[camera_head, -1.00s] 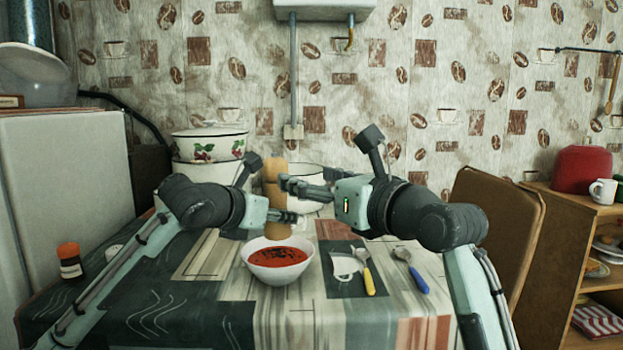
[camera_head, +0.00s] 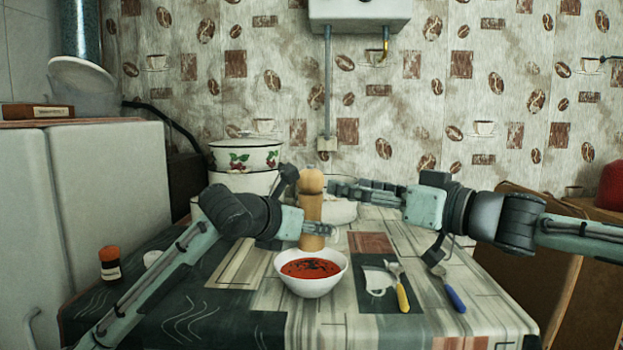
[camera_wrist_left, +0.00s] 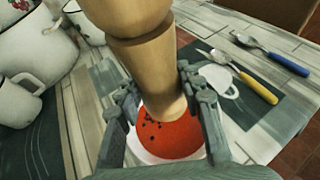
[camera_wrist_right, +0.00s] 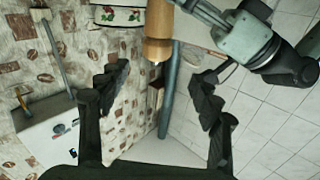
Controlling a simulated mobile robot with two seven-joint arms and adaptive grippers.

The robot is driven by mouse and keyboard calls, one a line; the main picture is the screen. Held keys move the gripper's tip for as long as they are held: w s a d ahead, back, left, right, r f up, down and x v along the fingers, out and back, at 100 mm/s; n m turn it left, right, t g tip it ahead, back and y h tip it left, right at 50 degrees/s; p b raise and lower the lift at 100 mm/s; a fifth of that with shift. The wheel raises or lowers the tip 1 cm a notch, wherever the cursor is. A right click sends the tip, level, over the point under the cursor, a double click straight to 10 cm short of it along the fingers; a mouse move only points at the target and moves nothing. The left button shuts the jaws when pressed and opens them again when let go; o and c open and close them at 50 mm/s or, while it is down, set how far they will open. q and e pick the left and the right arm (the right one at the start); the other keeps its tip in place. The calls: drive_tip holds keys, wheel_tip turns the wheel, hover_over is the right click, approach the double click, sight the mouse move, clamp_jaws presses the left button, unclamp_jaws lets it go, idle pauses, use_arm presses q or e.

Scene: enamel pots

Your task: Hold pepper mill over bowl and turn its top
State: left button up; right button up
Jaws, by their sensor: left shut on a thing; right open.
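The pepper mill (camera_head: 312,208), tall and of light wood, stands upright in the air just behind and above the white bowl (camera_head: 300,286). The bowl holds red soup (camera_head: 296,268) with dark specks on it. My left gripper (camera_head: 318,228) is shut around the mill's lower body; in the left wrist view the mill (camera_wrist_left: 145,60) slants between its fingers (camera_wrist_left: 158,97), with the soup below. My right gripper (camera_head: 335,190) is open and empty, just right of the mill's upper part. In the right wrist view the mill's top end (camera_wrist_right: 157,48) shows beyond the spread fingers (camera_wrist_right: 163,78).
Enamel pots (camera_head: 243,157) stand at the back. A small orange-capped jar (camera_head: 110,265) stands at the left. The front of the table is clear.

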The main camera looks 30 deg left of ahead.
sight(320, 180)
drive_tip(key=shift+n, duration=0.9)
drive_tip(key=a, duration=0.3)
drive_tip(key=w+a, duration=0.1)
drive_tip(key=a, duration=0.3)
drive_tip(key=w+a, duration=0.1)
drive_tip(key=a, duration=0.2)
drive_tip(key=shift+w+a, duration=0.15)
drive_tip(key=shift+a, duration=0.2)
drive_tip(key=c, duration=1.2)
